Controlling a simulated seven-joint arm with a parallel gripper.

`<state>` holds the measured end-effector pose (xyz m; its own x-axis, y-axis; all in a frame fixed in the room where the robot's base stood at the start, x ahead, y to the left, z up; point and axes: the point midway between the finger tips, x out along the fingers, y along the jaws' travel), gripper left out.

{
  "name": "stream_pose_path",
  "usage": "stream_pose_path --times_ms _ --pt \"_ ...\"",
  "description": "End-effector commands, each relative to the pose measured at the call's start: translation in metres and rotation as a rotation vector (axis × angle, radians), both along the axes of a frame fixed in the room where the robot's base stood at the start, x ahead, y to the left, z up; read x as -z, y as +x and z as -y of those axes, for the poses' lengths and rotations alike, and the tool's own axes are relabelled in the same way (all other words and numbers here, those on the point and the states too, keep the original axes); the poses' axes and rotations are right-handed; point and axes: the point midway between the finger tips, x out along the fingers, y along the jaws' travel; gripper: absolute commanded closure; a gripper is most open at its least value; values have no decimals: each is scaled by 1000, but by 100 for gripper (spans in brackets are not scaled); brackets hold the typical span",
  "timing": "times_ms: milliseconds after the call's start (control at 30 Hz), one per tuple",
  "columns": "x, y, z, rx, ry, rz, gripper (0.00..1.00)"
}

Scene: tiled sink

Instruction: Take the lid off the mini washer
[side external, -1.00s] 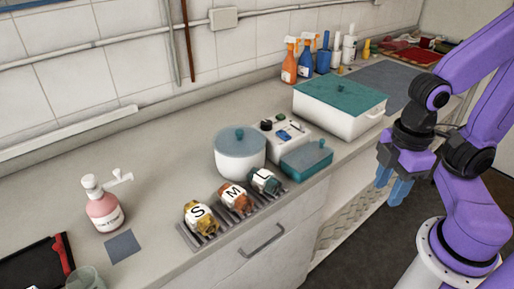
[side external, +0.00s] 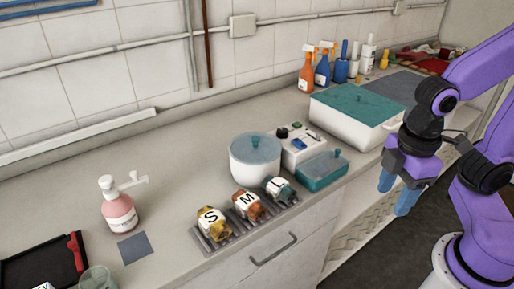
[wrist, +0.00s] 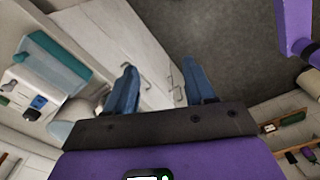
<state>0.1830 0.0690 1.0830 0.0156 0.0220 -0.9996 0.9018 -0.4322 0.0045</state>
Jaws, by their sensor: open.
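I take the white round tub (side external: 254,170) on the counter to be the mini washer. Its flat bluish see-through lid (side external: 250,147) with a small knob lies on top. A white box with controls (side external: 303,148) stands just behind it to the right. My gripper (side external: 396,192) hangs in front of the counter's edge, well to the right of the tub. Its blue fingers point down, apart and empty. In the wrist view the open fingers (wrist: 159,70) show over the cabinet front and floor, with counter things at left; the tub is hard to make out there.
A teal lidded dish (side external: 322,171) sits right of the tub. A big white box with a teal lid (side external: 355,120) stands farther right. Jars marked S (side external: 211,221), M (side external: 248,205) and another lie on a rack in front. A pink pump bottle (side external: 120,212) stands left. Counter is clear between.

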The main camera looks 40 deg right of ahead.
Motion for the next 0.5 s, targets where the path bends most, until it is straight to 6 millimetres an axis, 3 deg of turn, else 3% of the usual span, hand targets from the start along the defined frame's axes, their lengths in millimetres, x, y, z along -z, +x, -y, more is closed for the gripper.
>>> stream_pose_path --times_ms 200,500 --pt "-35 70 -48 -80 -21 11 46" --pt "-76 174 -94 -198 -60 15 46"
